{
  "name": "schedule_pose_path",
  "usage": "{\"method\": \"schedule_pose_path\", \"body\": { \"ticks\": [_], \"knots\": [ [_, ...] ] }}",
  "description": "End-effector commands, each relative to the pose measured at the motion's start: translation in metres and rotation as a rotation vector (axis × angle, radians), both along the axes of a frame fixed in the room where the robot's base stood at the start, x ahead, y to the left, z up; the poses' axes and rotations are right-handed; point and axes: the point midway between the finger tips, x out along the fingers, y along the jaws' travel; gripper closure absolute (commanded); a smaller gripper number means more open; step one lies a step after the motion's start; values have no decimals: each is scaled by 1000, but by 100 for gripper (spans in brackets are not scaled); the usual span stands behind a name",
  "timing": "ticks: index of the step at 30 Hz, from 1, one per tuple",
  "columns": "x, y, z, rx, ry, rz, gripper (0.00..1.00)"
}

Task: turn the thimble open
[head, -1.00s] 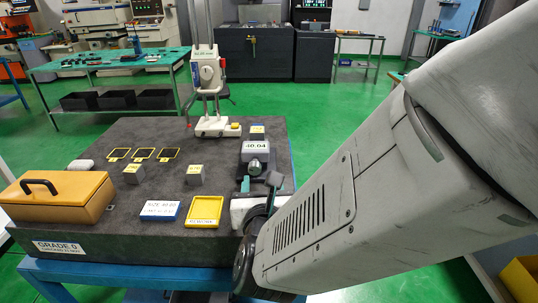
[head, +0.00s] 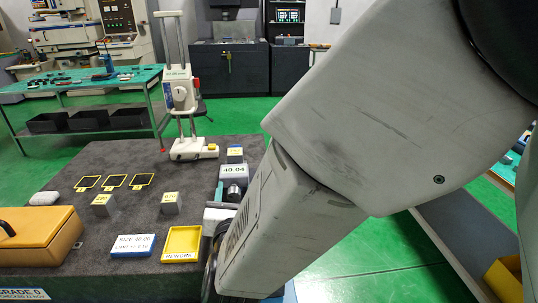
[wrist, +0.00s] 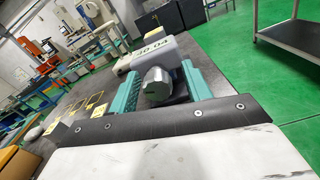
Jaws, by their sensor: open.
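The grey measuring unit (head: 233,170) with a display reading 40.04 stands near the right edge of the dark granite plate. It also shows in the wrist view (wrist: 163,48). Its thimble is the metallic cylinder (wrist: 155,85) facing my wrist camera; in the head view the thimble (head: 234,192) is partly hidden by my arm. My gripper (wrist: 160,72) has two teal fingers, one on each side of the thimble. The fingers are open, with the thimble between them; whether either touches it I cannot tell. In the head view my arm covers most of the gripper.
The granite plate (head: 100,160) also holds an orange case (head: 40,240), a yellow REWORK tray (head: 181,244), a white-and-blue size card (head: 133,244), small grey blocks, yellow-framed pieces and a tall white stand (head: 180,95).

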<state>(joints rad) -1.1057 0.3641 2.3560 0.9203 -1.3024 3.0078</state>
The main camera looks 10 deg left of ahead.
Motion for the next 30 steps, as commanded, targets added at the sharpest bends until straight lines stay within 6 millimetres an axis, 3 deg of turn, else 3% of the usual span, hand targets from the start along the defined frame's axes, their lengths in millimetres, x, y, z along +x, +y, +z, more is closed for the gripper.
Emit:
{"method": "schedule_pose_path", "body": {
  "ticks": [4, 9, 20, 30],
  "knots": [
    [-2, 3, 0, 0, 0, 5, 54],
    [-2, 3, 0, 0, 0, 5, 96],
    [-1, 1, 0, -36, -10, 4, 96],
    [-1, 0, -2, -247, -62, 7, 96]
  ]
}}
